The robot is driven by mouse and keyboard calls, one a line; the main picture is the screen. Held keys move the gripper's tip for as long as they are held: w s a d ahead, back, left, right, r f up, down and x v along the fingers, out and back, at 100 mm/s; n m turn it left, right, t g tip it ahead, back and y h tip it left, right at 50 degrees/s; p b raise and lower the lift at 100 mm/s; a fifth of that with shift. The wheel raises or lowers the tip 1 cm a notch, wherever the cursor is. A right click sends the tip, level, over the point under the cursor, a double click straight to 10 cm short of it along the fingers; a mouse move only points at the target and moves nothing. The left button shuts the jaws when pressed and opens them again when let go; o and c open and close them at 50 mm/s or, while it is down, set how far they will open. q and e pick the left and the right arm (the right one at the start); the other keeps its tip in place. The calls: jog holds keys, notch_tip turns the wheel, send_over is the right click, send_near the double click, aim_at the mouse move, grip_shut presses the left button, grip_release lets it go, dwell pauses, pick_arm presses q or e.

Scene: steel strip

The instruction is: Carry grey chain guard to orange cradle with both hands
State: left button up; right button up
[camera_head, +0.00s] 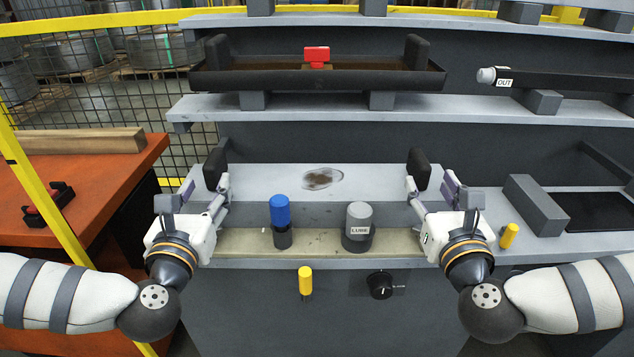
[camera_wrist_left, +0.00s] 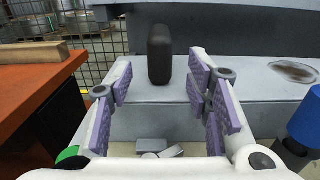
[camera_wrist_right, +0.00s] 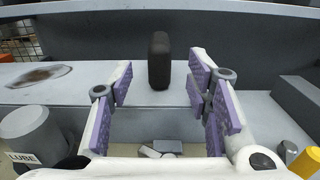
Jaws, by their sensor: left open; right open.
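The grey chain guard (camera_head: 265,182) appears to be the long light-grey piece across the machine's lower level, with a dark stain on top. An upright black grip stands at its left end (camera_head: 216,166) and another at its right end (camera_head: 420,168). My left gripper (camera_head: 205,188) is open and in front of the left grip (camera_wrist_left: 160,55); that grip shows between and beyond its fingers, apart from them. My right gripper (camera_head: 430,190) is open in the same way before the right grip (camera_wrist_right: 159,60). I cannot make out a separate orange cradle; an orange bench (camera_head: 105,185) stands at left.
A blue-topped cylinder (camera_head: 280,212) and a grey LUBE pot (camera_head: 358,225) stand between my grippers. A yellow knob (camera_head: 508,236) is right of my right gripper. The bench carries a wooden beam (camera_head: 80,141) and a black-and-red fixture (camera_head: 48,205). A dark tray (camera_head: 270,78) sits above.

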aim_at(216, 169)
pick_arm(q)
jog(key=w, duration=0.7)
pick_arm(e)
jog(key=w, duration=0.5)
jog(key=w+f, duration=0.1)
jog(key=w, duration=0.1)
jog(key=shift+w, duration=0.3)
pick_arm(q)
grip_shut()
pick_arm(e)
grip_shut()
pick_arm(q)
jog(key=shift+r, duration=0.15)
pick_arm(e)
jog(key=shift+r, duration=0.1)
